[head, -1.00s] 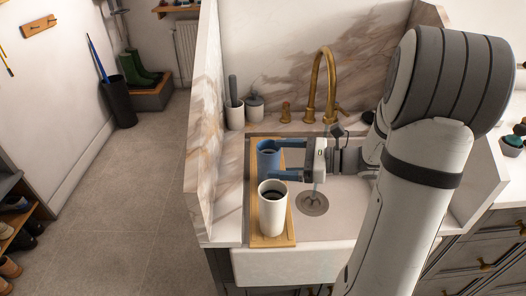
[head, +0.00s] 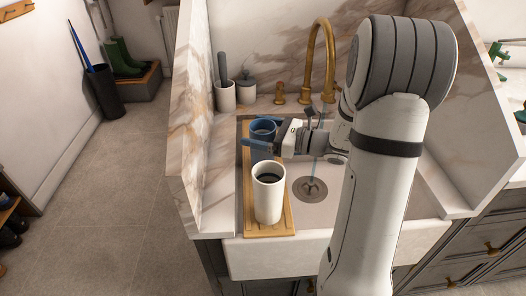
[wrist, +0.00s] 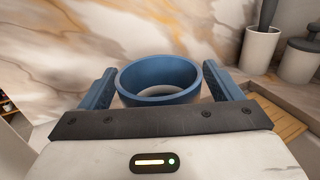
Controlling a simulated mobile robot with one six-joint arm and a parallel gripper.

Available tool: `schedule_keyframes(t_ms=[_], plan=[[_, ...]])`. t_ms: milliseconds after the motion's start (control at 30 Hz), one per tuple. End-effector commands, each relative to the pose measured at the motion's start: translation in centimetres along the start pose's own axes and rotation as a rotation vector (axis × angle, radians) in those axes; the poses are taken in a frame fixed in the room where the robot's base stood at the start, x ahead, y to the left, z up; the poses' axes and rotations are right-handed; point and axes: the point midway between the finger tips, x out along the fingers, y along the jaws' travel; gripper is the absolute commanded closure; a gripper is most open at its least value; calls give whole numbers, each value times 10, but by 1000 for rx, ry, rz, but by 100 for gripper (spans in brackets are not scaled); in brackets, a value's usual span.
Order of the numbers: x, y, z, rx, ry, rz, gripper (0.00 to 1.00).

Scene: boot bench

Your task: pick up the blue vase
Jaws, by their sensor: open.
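The blue vase (head: 264,125) is an open-topped cylinder standing at the back of the wooden board, behind a white cup. In the wrist view, the blue vase (wrist: 158,98) is centred, its round rim facing me. My gripper (wrist: 159,72) is open, with one blue finger on each side of the vase. Whether either finger touches it I cannot tell. In the head view, my gripper (head: 250,133) reaches in from the right, and its near finger crosses in front of the vase, hiding part of its body.
A white cup (head: 269,200) with dark contents stands close in front on the wooden board (head: 247,215). A brass faucet (head: 322,65) rises behind the sink. A marble side wall (head: 188,150) is close on the left.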

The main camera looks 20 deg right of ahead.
Motion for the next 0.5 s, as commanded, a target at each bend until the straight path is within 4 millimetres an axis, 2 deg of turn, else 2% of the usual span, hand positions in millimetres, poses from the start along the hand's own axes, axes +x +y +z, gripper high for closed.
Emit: schedule_keyframes(t_ms=[100,333,500], plan=[[8,0,0,1,-1,0,14],[8,0,0,1,-1,-2,15],[8,0,0,1,0,-2,29]])
